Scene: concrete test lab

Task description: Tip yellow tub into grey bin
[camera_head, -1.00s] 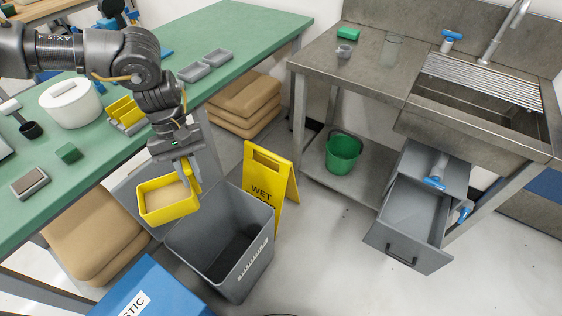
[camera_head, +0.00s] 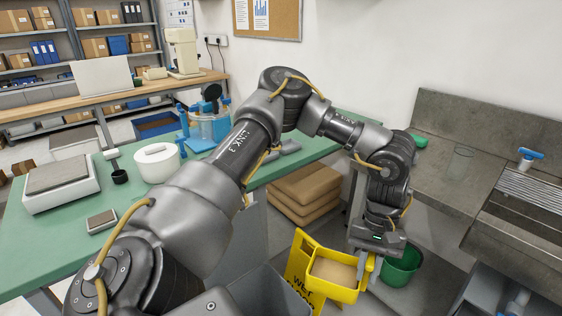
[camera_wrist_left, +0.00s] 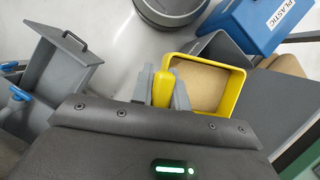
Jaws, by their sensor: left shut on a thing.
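The yellow tub (camera_head: 333,291) holds a flat tan fill and hangs roughly level in the air. It also shows in the left wrist view (camera_wrist_left: 241,88). My left gripper (camera_head: 368,270) is shut on one side of the tub; in the wrist view its fingers (camera_wrist_left: 166,88) pinch a yellow part there. The grey bin (camera_head: 262,290) is cut off by the bottom edge of the head view, to the left of the tub. In the wrist view the bin (camera_wrist_left: 222,44) is partly hidden behind the tub. My right gripper is out of view.
A yellow wet-floor sign (camera_head: 299,262) stands right by the tub in the picture. A green bucket (camera_head: 402,268) is behind the gripper. The green table (camera_head: 60,235) lies left, the steel sink counter (camera_head: 440,180) right. A blue plastic bin (camera_wrist_left: 257,22) shows in the wrist view.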

